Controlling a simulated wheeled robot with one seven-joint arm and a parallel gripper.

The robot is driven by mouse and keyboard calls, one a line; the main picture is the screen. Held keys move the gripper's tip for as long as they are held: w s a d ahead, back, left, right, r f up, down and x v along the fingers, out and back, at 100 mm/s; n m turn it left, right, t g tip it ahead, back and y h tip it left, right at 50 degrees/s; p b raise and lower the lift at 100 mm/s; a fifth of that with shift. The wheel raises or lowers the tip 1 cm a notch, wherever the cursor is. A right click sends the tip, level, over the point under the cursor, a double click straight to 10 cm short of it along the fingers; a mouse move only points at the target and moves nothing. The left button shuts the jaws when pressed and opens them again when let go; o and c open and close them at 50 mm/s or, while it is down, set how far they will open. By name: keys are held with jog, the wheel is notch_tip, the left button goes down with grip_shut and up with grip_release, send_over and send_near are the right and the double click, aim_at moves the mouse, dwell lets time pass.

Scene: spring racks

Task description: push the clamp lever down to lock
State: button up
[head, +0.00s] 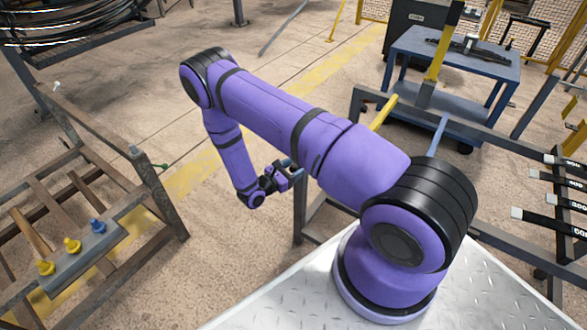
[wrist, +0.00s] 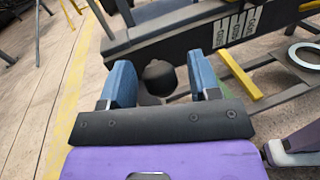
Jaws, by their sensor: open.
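My gripper (head: 283,174) is open, left of the dark rack frame in the head view. In the wrist view its two blue fingers stand apart, with my gripper (wrist: 161,75) empty between them. A dark rounded knob (wrist: 159,76) shows beyond the gap between the fingers; I cannot tell whether it belongs to the clamp lever. A yellow bar (wrist: 240,75) slants at the rack, right of the fingers. In the head view a short yellow bar (head: 384,112) and a blue bar (head: 437,136) project from the rack. Which part is the clamp lever is not clear.
The rack (head: 490,238) carries labelled dark bars at the right. A rusty rack (head: 163,200) with yellow and blue knobs stands at the left. A blue table (head: 450,60) stands behind. The floor between the racks is open, with a yellow stripe.

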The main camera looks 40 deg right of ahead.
jog(key=shift+d, duration=0.1)
grip_shut()
jog(key=shift+f, duration=0.1)
notch_tip(320, 180, down, 13)
jog(key=d+m+h, duration=0.1)
jog(key=h, duration=0.3)
jog(key=shift+w+d+r+m+h, duration=0.15)
jog(key=shift+w+r+m+h, duration=0.05)
jog(key=shift+m+h, duration=0.1)
dwell(0.8)
dwell(0.4)
